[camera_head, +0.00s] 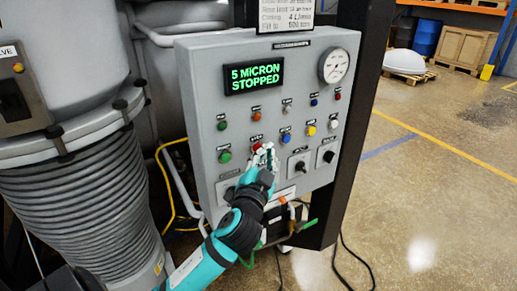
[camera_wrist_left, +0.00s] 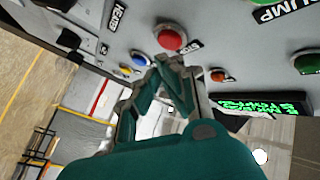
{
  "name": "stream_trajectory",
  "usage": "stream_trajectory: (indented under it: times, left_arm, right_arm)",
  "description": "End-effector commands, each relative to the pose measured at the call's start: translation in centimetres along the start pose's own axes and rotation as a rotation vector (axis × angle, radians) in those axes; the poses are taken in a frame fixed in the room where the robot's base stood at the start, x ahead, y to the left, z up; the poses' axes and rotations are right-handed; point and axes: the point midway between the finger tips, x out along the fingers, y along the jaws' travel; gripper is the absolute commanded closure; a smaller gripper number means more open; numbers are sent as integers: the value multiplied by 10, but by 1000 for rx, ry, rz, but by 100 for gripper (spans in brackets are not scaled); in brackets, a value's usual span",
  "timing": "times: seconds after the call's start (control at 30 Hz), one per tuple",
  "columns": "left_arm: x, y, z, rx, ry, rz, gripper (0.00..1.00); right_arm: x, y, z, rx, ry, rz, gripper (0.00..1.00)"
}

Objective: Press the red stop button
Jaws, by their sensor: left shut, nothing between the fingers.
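The red stop button (camera_wrist_left: 171,38) is a round red dome on the grey control panel (camera_head: 207,90). In the wrist view it sits just beyond my left gripper's fingertips; I cannot tell whether they touch it. In the head view the red button (camera_head: 257,148) shows only in part, behind the fingers. My left gripper (camera_head: 267,153) is shut and empty, pointing at the panel; it also shows in the left wrist view (camera_wrist_left: 172,62). The green display (camera_head: 254,77) reads "5 MICRON STOPPED". My right gripper is out of view.
Close around are a green button (camera_head: 225,157), an orange button (camera_head: 256,115), a blue button (camera_head: 286,135) and black knobs (camera_head: 301,166). A dial gauge (camera_head: 334,65) is at the panel's upper right. A yellow cable (camera_head: 164,180) hangs left of the panel. Open floor lies right.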

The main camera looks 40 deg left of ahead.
Motion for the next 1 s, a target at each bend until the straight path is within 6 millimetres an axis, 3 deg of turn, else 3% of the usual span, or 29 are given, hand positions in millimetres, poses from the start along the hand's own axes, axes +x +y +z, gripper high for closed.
stream_trajectory:
  times: [0.53,1.0]
  left_arm:
    - [-32,24,-23,-2,0,0,100]
    - [-35,25,-25,-1,0,0,100]
  right_arm:
    - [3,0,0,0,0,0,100]
    - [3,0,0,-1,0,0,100]
